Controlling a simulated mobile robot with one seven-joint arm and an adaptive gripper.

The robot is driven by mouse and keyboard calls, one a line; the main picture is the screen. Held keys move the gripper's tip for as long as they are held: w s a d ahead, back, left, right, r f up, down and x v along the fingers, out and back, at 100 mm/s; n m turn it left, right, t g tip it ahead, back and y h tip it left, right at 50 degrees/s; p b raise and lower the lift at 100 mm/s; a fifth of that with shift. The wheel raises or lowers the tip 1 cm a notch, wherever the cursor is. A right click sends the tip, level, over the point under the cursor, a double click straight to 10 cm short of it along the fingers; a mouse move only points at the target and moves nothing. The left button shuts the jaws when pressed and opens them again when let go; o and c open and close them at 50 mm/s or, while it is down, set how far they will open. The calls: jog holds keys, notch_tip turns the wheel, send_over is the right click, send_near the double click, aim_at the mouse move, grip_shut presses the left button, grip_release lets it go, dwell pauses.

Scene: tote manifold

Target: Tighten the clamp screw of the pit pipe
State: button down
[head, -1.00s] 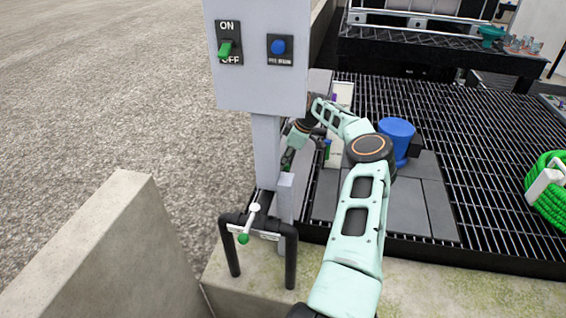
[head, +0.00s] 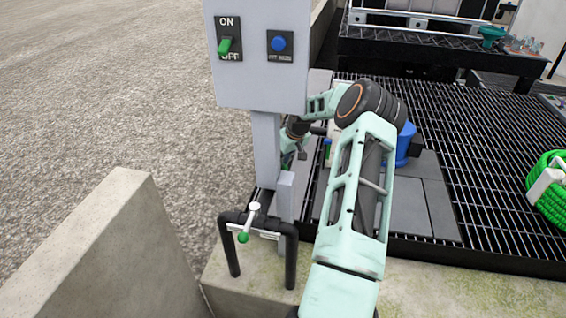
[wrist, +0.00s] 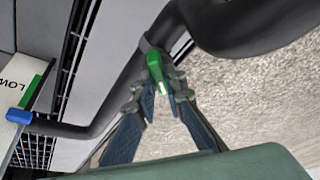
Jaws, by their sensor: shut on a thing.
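In the wrist view a dark grey pit pipe (wrist: 112,98) runs up to a thick bend at the top right. A grey clamp band sits around the pipe near the bend, with a bright green clamp screw (wrist: 156,68) on it. My gripper (wrist: 164,88) has its two fingers converging on the green screw from below and is shut on it. The fingertips partly cover the screw, so its turn cannot be told. In the head view my gripper end is small and partly hidden behind the grey post, and the clamp cannot be made out.
A grey control box (head: 255,75) on a post (head: 266,150) stands close beside my arm. A blue container (head: 404,148) stands behind my arm. A green hose coil (head: 546,185) lies at right on the grating.

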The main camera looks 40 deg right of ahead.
jog(key=shift+w+r+m, duration=0.1)
jog(key=shift+m, duration=0.3)
jog(key=c, duration=2)
grip_release()
jog(key=v, duration=1.2)
jog(key=shift+a, duration=0.25)
